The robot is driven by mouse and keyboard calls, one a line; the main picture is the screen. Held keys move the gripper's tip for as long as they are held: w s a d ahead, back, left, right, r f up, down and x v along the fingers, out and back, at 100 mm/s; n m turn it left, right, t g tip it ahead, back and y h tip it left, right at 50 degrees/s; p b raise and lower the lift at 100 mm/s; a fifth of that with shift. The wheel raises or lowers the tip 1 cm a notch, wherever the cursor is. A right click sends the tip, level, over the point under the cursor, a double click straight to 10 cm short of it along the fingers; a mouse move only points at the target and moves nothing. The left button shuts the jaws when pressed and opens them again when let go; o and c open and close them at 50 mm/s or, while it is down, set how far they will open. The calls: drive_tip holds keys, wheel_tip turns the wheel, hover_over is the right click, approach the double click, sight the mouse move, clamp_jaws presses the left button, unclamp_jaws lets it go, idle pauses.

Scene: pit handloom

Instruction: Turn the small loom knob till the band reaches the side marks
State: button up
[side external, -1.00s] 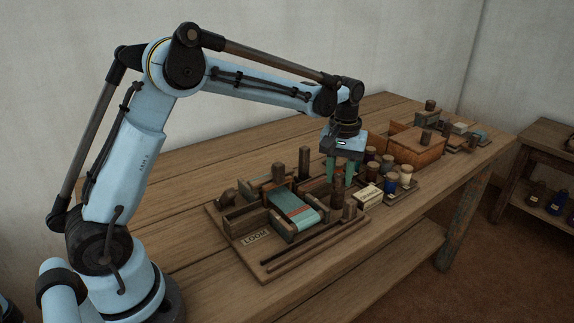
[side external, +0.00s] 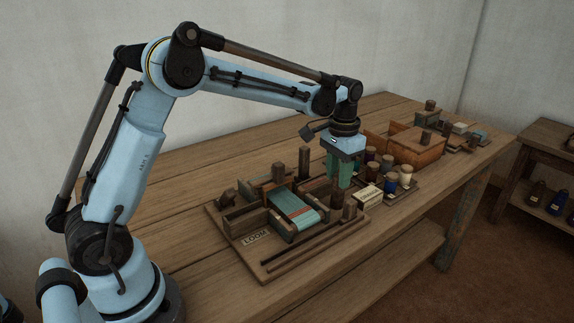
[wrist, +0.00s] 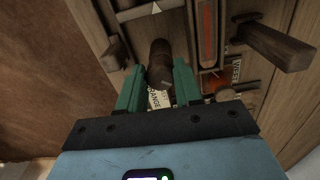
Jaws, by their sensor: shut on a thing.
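The loom (side external: 262,270) is a wooden frame on the bench with a "LOOM" label. The knob's lower part shows below the fingers in the side view (side external: 337,200). A pale pointer mark (wrist: 156,9) shows above the knob in the wrist view. I cannot tell how the band sits against side marks.
Upright wooden posts (side external: 305,163) stand close to my gripper on the loom. Spools (side external: 405,174) and a cream block (side external: 369,196) lie just right of it. An orange-brown box (side external: 416,147) stands farther right. The bench's left and back are clear.

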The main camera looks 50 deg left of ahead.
idle(0.4)
drive_tip(key=o, duration=1)
drive_tip(key=shift+o, duration=0.2)
wheel_tip(320, 180, up, 12)
drive_tip(key=shift+r, duration=0.1)
